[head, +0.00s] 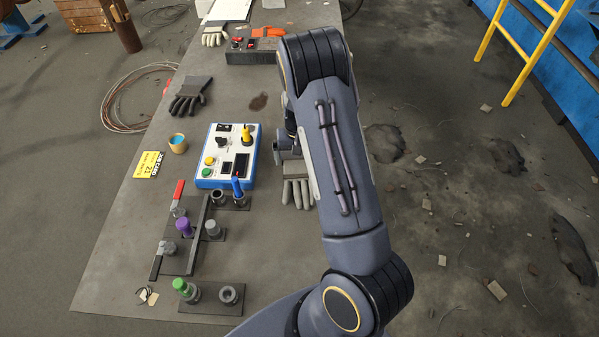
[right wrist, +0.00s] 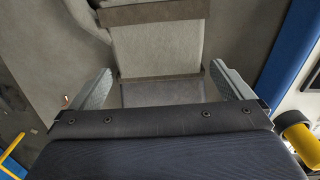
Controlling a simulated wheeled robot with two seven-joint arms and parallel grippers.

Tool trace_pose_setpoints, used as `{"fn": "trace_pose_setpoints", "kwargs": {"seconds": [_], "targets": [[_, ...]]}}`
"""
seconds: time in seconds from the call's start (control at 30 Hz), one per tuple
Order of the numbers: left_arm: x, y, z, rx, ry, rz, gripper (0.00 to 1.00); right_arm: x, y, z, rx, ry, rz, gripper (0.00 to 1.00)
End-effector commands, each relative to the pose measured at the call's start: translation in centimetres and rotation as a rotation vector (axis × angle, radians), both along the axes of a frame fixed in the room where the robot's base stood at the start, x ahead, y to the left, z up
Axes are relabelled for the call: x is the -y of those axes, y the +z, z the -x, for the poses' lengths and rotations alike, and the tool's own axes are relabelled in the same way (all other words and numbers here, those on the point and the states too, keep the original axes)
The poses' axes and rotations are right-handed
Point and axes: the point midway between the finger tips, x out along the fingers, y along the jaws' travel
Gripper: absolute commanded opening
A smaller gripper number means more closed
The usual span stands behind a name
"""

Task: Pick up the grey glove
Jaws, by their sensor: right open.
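A grey glove (head: 296,192) lies on the table beside the control box, fingers toward the near side. My right arm hides part of it in the head view. In the right wrist view the grey glove's cuff (right wrist: 155,48) fills the space between and beyond the fingers. My right gripper (right wrist: 163,85) is open, with one finger on each side of the grey fabric; whether it touches the glove I cannot tell. In the head view my right arm mostly hides this gripper. My left gripper is not in view.
A white-and-blue control box (head: 228,168) with buttons stands left of the glove. A dark glove (head: 190,95), a pale glove (head: 214,36) and an orange glove (head: 268,32) lie elsewhere. Pipe fittings and valves stand at the near left. The table's right edge is close to the glove.

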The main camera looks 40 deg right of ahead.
Motion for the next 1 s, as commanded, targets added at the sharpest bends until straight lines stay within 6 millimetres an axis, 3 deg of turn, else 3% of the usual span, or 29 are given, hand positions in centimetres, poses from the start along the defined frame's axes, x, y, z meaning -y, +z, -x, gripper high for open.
{"fn": "trace_pose_setpoints", "kwargs": {"seconds": [0.3,0.6,0.83,1.0], "targets": [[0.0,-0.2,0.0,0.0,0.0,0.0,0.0,0.0,-0.6,0.0,0.001,-0.001,-0.001,0.99],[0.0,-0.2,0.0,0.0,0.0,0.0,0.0,0.0,-0.6,0.0,0.001,-0.001,-0.001,0.63],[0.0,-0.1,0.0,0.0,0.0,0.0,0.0,0.0,-0.3,0.0,0.001,0.0,0.0,0.63],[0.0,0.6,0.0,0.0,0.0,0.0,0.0,0.0,2.2,-0.1,0.005,0.0,0.0,0.63]]}}
